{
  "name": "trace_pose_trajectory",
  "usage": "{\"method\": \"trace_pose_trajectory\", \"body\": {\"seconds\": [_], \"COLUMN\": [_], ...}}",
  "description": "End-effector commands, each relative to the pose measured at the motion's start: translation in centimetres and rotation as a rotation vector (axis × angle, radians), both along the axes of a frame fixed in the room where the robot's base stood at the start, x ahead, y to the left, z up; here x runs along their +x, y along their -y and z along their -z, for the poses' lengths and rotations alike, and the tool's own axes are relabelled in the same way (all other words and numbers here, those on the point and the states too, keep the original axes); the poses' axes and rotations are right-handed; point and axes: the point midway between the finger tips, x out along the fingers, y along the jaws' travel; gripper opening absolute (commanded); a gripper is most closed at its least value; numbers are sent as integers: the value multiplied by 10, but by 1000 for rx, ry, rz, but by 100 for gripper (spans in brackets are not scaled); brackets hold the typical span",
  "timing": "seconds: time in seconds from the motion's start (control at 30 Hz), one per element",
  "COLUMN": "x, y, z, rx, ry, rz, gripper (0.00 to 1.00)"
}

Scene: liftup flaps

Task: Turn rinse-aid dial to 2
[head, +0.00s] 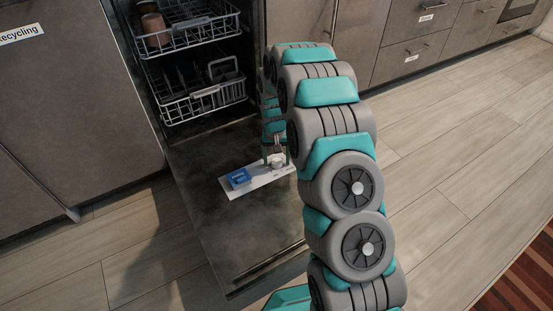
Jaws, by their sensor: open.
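The open dishwasher door (225,225) lies folded down. A pale dispenser panel (258,183) is set in it, with a blue part (239,178) on its left. A small round whitish knob (277,160), which looks like the rinse-aid dial, is at the panel's right. My gripper (277,150) is just above and at this knob, pointing down, small in the picture. It is open; whether its fingers touch the knob cannot be told. The dial's markings and setting are too small to read. My arm hides the area right of the panel.
Two dishwasher racks (203,103) stand inside above the door, the upper one with a brown cup (154,30). Cabinets with handles flank the opening. Wooden floor (460,150) is clear to the right; a striped rug (525,270) lies at lower right.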

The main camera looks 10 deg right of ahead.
Motion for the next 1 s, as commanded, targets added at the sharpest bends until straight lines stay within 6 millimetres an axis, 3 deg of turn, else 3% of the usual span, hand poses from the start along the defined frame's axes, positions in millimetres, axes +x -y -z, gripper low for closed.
{"method": "trace_pose_trajectory", "body": {"seconds": [0.1, 0.8, 1.0], "x": [0, 0, 0], "y": [0, 0, 0], "z": [0, 0, 0], "rx": [0, 0, 1], "ry": [0, 1, 0], "rz": [0, 0, -7], "gripper": [79, 0, 0]}}
